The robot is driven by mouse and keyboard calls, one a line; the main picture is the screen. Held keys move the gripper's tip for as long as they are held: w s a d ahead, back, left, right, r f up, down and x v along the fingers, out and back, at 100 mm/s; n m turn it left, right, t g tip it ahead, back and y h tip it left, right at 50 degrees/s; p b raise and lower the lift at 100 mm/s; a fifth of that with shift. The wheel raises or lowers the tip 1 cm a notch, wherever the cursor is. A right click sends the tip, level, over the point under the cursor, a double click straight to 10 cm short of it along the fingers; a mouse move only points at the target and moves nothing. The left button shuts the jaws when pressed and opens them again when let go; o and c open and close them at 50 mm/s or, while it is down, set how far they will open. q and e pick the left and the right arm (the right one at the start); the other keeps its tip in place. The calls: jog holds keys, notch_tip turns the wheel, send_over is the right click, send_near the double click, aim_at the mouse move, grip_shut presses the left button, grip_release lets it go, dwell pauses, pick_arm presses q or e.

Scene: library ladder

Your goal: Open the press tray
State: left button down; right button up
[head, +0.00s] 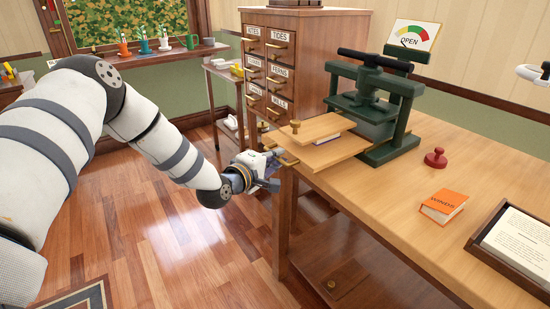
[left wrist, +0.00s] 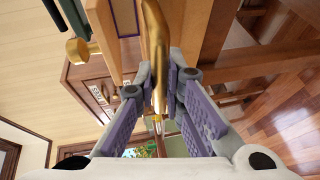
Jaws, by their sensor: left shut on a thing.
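The green press (head: 375,115) stands on the wooden table. Its pale wooden tray (head: 345,151) sticks out to the left, toward the table's edge. A second pale board with a brass knob (head: 295,126) lies above it, with a blue-edged book (head: 328,138) between. My left gripper (head: 274,163) is at the tray's outer end, shut on its brass handle (head: 288,160). In the left wrist view the brass handle (left wrist: 154,40) runs between the purple-padded fingers (left wrist: 160,88). My right gripper is not recognisable in either view.
A drawer cabinet (head: 308,60) stands behind the tray. A red stamp (head: 435,158), an orange book (head: 443,205) and a framed sheet (head: 515,245) lie on the table (head: 390,190). An unclear white curved part (head: 530,73) shows at the right edge. The floor left of the table is clear.

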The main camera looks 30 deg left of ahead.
pick_arm(q)
jog(key=shift+s+f, duration=0.1)
jog(key=c, duration=2)
grip_release()
jog(key=o, duration=0.3)
jog(key=shift+s+a, duration=0.1)
jog(key=shift+s, duration=0.05)
jog(key=shift+o, duration=0.2)
jog(key=s+r, duration=0.2)
jog(key=s, duration=0.9)
jog(key=shift+s+r, duration=0.15)
jog(key=shift+s, duration=0.25)
